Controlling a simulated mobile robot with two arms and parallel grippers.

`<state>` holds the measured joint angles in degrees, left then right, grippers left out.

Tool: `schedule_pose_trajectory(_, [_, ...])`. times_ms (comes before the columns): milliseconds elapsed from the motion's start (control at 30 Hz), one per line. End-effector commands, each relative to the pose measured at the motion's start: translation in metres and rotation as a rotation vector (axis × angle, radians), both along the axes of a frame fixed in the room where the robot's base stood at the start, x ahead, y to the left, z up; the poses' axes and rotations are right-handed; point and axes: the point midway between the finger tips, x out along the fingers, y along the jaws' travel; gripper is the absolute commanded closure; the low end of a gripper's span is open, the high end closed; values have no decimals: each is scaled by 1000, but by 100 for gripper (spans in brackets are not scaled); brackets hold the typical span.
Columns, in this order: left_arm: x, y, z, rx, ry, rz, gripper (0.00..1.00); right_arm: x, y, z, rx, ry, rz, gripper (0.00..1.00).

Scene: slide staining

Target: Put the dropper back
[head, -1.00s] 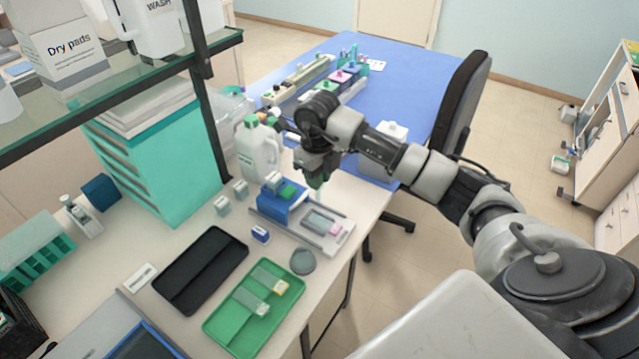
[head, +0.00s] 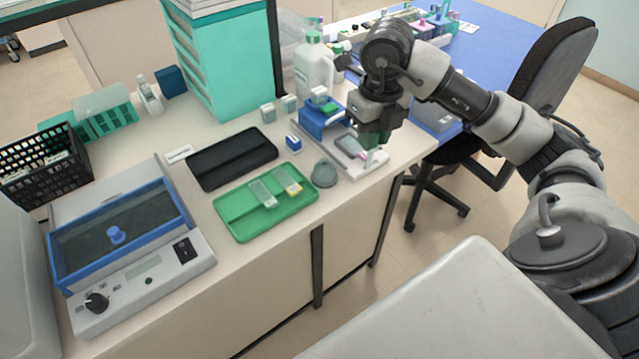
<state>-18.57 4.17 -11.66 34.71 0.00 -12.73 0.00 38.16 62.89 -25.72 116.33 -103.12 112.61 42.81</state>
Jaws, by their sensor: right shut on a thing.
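My right gripper (head: 371,143) reaches in from the right and points down over the front right edge of the white bench. It is shut on the dropper, of which little more than a green part shows between the dark fingers; its tip is hard to make out. Under it is a grey tray (head: 350,168) holding a slide with a pink label end. A row of bottles with coloured caps (head: 440,22) stands on the blue desk behind; which one the dropper belongs to cannot be told. My left gripper is not in view.
A blue block (head: 318,124) and a white jug (head: 313,75) stand just left of the gripper. A green tray (head: 240,222) with slides, a grey round lid (head: 325,174) and a black tray (head: 232,160) lie further left. An office chair (head: 545,85) stands right.

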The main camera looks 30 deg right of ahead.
Motion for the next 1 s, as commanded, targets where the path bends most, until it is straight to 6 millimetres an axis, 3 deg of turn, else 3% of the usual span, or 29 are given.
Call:
schedule_pose_trajectory(100, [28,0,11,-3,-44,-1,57,18,7,-8,5,5,-2,100])
schedule_pose_trajectory(200, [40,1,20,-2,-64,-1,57,41,13,-21,6,5,-1,100])
schedule_pose_trajectory(500, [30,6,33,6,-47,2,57,98,26,-58,3,3,-2,100])
schedule_pose_trajectory(767, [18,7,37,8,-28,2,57,108,28,-72,-1,4,-1,100])
schedule_pose_trajectory(1000, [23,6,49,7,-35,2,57,108,28,-103,0,3,0,100])
